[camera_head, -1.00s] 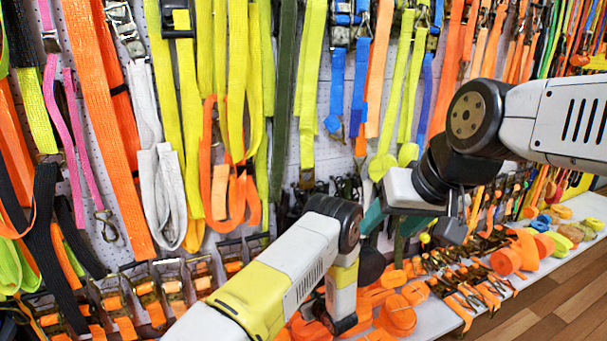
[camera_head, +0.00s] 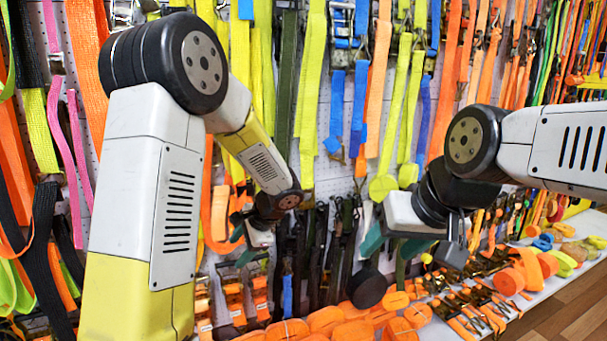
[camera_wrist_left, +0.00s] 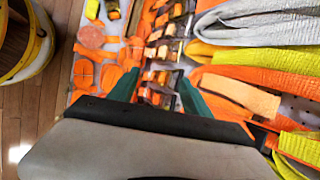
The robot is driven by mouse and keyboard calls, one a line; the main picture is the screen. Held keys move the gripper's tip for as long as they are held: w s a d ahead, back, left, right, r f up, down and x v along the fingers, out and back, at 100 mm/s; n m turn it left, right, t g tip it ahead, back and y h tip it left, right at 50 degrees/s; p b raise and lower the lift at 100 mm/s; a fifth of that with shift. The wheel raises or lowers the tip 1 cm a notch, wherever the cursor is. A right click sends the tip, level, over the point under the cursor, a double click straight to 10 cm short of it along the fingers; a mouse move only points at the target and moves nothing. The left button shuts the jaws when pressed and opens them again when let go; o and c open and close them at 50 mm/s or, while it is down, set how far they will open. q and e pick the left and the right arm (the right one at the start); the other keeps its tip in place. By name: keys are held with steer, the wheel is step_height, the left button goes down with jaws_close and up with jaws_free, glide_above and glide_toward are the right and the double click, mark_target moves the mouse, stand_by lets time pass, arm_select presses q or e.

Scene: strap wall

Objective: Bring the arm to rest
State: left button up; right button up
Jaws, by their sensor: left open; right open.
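My left arm rises large at the left of the head view and bends over at a black joint, its forearm reaching down to the right. My left gripper (camera_head: 242,245) is open in front of the hanging straps, with no object visible between its teal fingers. Its spread fingers also show in the left wrist view (camera_wrist_left: 160,92), with the strap display beyond them. My right gripper (camera_head: 392,246) is open right of the middle, apart from the left one. No held object is visible in it. My left arm hides part of the wall.
Yellow straps (camera_head: 310,90), a wide orange strap (camera_head: 88,45) and blue straps (camera_head: 337,105) hang on the wall. Orange strap rolls (camera_head: 325,318) and buckles lie on the low shelf. Wooden floor (camera_head: 565,322) is clear at lower right. A yellow-rimmed round container (camera_wrist_left: 28,50) shows in the wrist view.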

arm_select(q)
steer(key=s+d+r+n+t+h, duration=0.1)
steer(key=s+r+n+h, duration=0.3)
steer(key=s+r, duration=0.4)
steer(key=s+d+r+n+t+h, duration=0.1)
steer(key=s+r+n+h, duration=0.3)
steer(key=s, duration=1.1)
step_height(320, 180, up, 5)
steer(key=n+t, duration=0.1)
steer(key=n, duration=0.2)
steer(key=shift+d+n, duration=0.3)
steer(key=shift+f, duration=0.1)
